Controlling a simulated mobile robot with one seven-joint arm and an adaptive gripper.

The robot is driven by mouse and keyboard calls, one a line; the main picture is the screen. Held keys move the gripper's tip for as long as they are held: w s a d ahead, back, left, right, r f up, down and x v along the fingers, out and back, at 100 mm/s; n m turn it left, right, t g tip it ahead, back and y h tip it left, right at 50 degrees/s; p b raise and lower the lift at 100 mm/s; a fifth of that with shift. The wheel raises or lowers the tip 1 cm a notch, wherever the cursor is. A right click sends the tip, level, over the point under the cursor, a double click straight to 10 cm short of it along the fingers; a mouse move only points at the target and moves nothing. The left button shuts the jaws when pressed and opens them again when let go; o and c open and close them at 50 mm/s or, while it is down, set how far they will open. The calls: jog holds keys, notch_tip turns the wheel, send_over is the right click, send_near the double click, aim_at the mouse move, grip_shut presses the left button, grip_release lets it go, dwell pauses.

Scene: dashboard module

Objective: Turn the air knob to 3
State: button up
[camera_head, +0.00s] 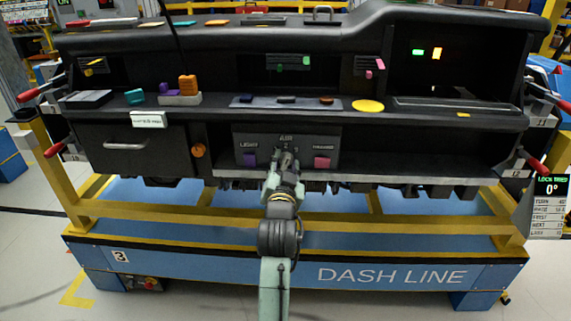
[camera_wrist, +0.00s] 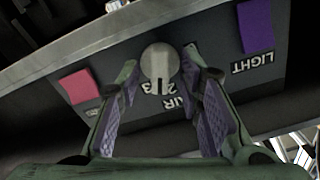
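The air knob (camera_wrist: 160,62), a round grey dial with a raised ridge, sits on the dark control panel (camera_wrist: 215,75) between a purple LIGHT block and a pink block. The wrist view shows the panel upside down, with part of the "AIR" lettering and the numbers 2 and 3 near the knob. My gripper (camera_wrist: 160,68) has its two purple-padded fingers spread on either side of the knob. The fingertips are close to its rim, with a small gap apparent; contact is unclear. In the head view my gripper (camera_head: 287,160) hides most of the knob under the AIR label.
The purple block (camera_head: 250,160) and pink block (camera_head: 322,162) flank the knob closely. A shelf ledge (camera_head: 370,176) runs just below the panel. An orange knob (camera_head: 198,151) and a drawer handle (camera_head: 124,146) are at the left. An open compartment lies to the right.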

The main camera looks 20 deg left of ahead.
jog(key=shift+c, duration=0.5)
grip_shut()
